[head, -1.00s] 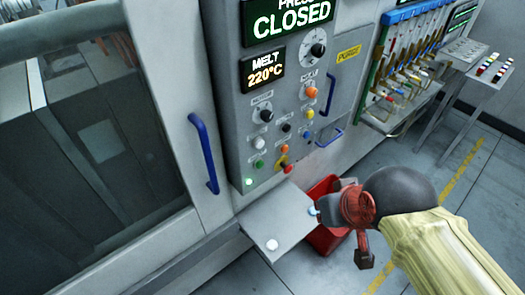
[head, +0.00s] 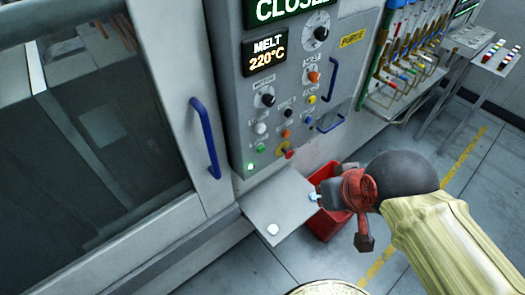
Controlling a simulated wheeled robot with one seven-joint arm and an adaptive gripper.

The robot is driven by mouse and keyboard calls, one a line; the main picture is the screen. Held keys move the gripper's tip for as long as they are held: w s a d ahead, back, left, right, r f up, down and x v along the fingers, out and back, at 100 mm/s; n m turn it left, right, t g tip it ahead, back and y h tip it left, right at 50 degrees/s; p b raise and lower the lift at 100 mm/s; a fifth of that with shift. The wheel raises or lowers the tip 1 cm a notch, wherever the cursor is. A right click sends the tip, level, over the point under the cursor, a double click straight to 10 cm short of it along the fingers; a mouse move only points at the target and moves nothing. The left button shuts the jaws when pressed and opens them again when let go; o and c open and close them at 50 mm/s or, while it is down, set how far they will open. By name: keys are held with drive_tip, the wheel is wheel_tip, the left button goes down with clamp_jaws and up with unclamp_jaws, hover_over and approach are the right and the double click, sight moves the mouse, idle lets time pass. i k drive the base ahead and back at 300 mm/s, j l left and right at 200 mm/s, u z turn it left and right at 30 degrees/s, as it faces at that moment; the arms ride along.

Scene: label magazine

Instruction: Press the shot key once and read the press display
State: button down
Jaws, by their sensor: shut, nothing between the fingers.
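My gripper (head: 312,197) is shut and empty, above the right edge of the small shelf, apart from the panel.
A grey shelf (head: 283,213) with a white round button (head: 272,229) juts out below the panel. A red bin (head: 325,222) stands behind my gripper. Blue handles (head: 205,138) stick out from the door and panel. A hose rack (head: 400,60) stands at right.

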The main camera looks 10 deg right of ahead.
sight(261, 149)
drive_tip(key=k+j+z, duration=0.2)
drive_tip(key=j, duration=0.2)
drive_tip(key=k+j+z, duration=0.2)
drive_tip(key=j, duration=0.2)
drive_tip(key=k+j+z, duration=0.2)
drive_tip(key=j, duration=0.2)
drive_tip(key=k+j+z, duration=0.2)
drive_tip(key=j, duration=0.15)
drive_tip(key=i, duration=0.05)
